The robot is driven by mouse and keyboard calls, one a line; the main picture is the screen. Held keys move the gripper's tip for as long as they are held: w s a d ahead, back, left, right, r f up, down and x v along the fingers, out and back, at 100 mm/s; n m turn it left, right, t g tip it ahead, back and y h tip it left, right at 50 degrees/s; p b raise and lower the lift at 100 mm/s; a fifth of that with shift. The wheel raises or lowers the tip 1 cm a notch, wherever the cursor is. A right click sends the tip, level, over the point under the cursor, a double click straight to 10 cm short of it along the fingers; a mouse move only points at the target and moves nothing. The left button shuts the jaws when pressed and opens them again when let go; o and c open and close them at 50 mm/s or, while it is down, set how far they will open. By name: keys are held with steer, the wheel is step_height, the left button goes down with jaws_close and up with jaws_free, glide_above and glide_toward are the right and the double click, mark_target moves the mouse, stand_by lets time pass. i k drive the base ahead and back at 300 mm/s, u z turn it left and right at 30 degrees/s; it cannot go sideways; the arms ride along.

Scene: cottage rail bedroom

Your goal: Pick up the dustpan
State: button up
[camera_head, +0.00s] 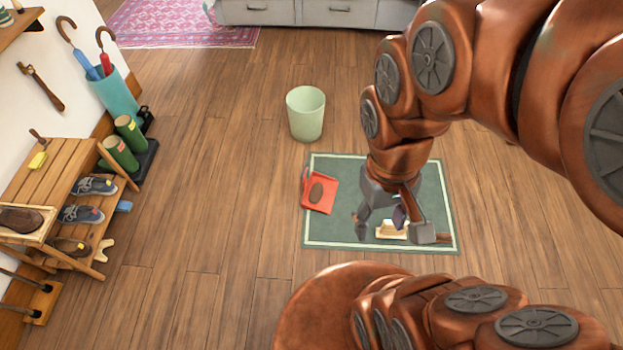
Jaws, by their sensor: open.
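A red dustpan (326,203) lies on the left part of a green mat (330,233) with a pale border. A brown oval thing (317,192) shows on the dustpan. My gripper (392,231) points down over the middle of the mat, to the right of the dustpan and apart from it. Its fingers are spread. A cream-coloured block-like object (390,230) shows between and below the fingers; I cannot tell whether they touch it. My arm hides part of the mat's right side.
A pale green bin (306,118) stands behind the mat. At left are a wooden shoe rack (62,180), green boots (121,152) and a teal umbrella stand (114,98). Wooden floor (215,200) is clear between rack and mat. A grey cabinet (320,12) and pink rug (185,22) lie beyond.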

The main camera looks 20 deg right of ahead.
mark_target(321, 191)
steer(key=u, duration=0.95)
steer(key=i, duration=2.95)
steer(key=z, duration=1.1)
steer(key=i, duration=1.35)
steer(key=z, duration=2.85)
